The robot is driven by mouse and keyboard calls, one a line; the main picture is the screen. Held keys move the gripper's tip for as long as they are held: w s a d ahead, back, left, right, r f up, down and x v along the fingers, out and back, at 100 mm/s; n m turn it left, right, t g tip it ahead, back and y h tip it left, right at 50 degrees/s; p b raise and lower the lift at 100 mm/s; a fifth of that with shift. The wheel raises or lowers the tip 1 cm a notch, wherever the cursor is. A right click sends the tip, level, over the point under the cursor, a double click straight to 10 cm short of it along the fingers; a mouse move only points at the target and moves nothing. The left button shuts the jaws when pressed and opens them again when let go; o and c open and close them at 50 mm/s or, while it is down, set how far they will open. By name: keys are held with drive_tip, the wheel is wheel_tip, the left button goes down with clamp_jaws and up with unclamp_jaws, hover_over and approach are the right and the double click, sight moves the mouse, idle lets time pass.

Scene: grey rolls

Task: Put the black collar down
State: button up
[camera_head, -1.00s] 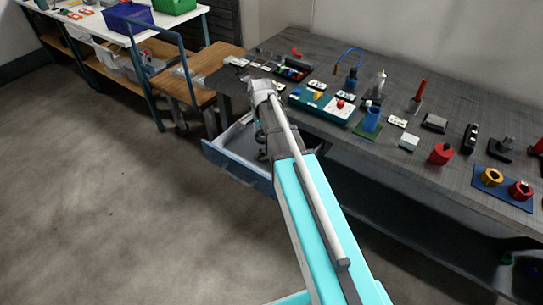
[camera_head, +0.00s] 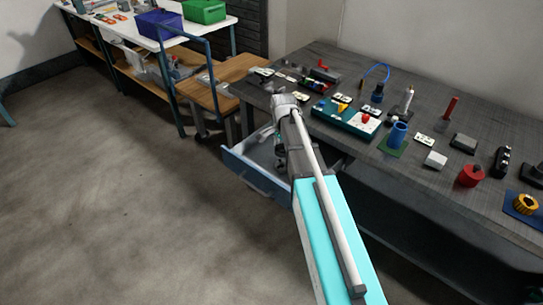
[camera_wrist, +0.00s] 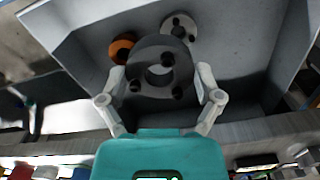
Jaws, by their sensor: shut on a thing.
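My gripper (camera_wrist: 161,82) is shut on the black collar (camera_wrist: 140,85), a dark ring with a centre hole and small screw holes. In the wrist view the collar is between the fingers, over the open drawer (camera_wrist: 245,75). An orange ring (camera_wrist: 121,48) and a lighter grey collar (camera_wrist: 180,27) lie in the drawer beyond it, the orange one partly covered. I cannot tell whether the black collar touches the drawer floor. In the head view the blue-fronted drawer (camera_head: 258,175) stands out below the bench, and my arm hides the black collar.
The dark bench (camera_head: 455,185) above the drawer carries a teal tray (camera_head: 345,119), a blue cup (camera_head: 397,135), a red cylinder (camera_head: 471,175) and other small parts. A wooden-topped cart (camera_head: 215,87) stands to the left. The floor at left is clear.

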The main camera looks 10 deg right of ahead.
sight(264, 157)
drive_tip(key=w+a+f+b, duration=0.1)
drive_tip(key=w+f+b, duration=0.1)
drive_tip(key=w, duration=0.1)
drive_tip(key=w+a+f+b, duration=0.1)
drive_tip(key=w+f+b, duration=0.1)
drive_tip(key=w+f, duration=0.1)
drive_tip(key=w+a+f+b, duration=0.2)
drive_tip(key=w+b, duration=0.1)
drive_tip(key=w, duration=0.1)
drive_tip(key=shift+f, duration=0.3)
drive_tip(key=shift+w+a+f+b, duration=0.25)
drive_tip(key=shift+w+f+b, duration=0.15)
drive_tip(key=shift+b, duration=0.05)
drive_tip(key=shift+w+a+f+b, duration=0.15)
drive_tip(key=shift+w+f+b, duration=0.2)
drive_tip(key=shift+f+b, duration=0.2)
wheel_tip(264, 157, down, 3)
drive_tip(key=b, duration=0.3)
drive_tip(key=shift+f, duration=0.1)
drive_tip(key=o, duration=1.1)
drive_tip(key=shift+r, duration=0.3)
